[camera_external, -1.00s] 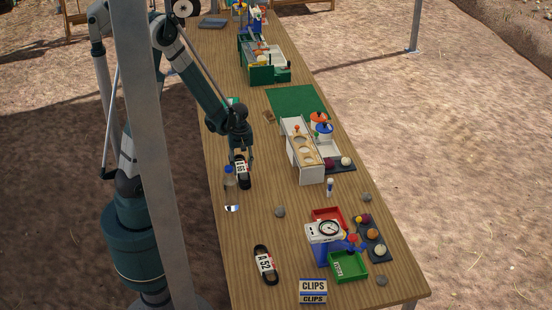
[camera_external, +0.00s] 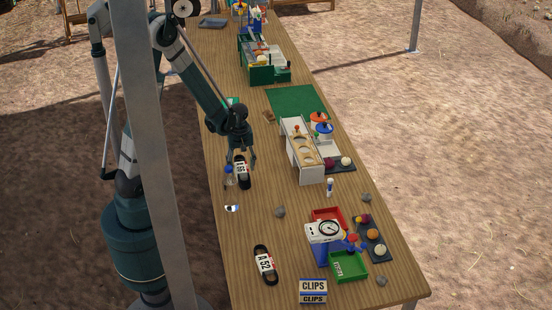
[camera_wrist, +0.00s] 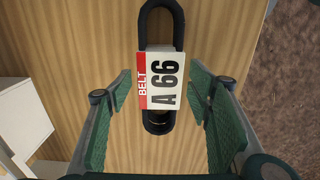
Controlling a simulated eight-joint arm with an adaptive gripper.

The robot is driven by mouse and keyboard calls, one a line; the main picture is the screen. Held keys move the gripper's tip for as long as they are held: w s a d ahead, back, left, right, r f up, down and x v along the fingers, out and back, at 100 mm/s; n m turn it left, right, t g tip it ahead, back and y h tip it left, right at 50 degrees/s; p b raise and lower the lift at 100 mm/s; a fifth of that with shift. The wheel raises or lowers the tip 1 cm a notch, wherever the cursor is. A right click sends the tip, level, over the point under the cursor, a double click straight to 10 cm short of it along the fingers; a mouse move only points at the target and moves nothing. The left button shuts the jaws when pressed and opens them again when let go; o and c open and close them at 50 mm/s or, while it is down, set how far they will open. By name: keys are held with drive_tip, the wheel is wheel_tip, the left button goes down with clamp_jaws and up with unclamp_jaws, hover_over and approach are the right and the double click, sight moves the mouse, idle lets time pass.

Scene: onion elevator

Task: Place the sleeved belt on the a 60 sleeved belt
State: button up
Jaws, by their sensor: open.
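A black belt in a white and red sleeve marked "BELT A 66" (camera_wrist: 162,80) lies on the table. In the external view this belt (camera_external: 243,174) lies just below my gripper (camera_external: 239,152). In the wrist view my gripper (camera_wrist: 160,85) is open, with a green-padded finger on each side of the belt's sleeve and no visible contact. A second black sleeved belt marked "A 52" (camera_external: 265,264) lies apart, nearer the table's front end. I see no belt whose label reads A 60.
A white rack (camera_external: 304,158) stands to the right. A dial scale (camera_external: 325,232), a green bin (camera_external: 348,267) and a CLIPS box (camera_external: 313,290) are near the front.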

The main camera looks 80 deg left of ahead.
sight(242, 167)
drive_tip(key=shift+r, duration=0.2)
wheel_tip(242, 167, up, 12)
drive_tip(key=p, duration=0.1)
drive_tip(key=shift+p, duration=0.4)
idle(1.0)
drive_tip(key=s+d+r+m+t, duration=0.2)
drive_tip(key=d+r+m, duration=0.4)
drive_tip(key=d, duration=0.3)
drive_tip(key=s+d+r+m+t, duration=0.2)
drive_tip(key=d+r+m, duration=0.4)
drive_tip(key=d, duration=0.4)
drive_tip(key=s+d+r+m+t, duration=0.2)
drive_tip(key=d+r+m, duration=0.4)
drive_tip(key=d, duration=0.4)
drive_tip(key=shift+d+r+t, duration=0.25)
drive_tip(key=shift+r+t, duration=0.1)
drive_tip(key=shift+t, duration=0.25)
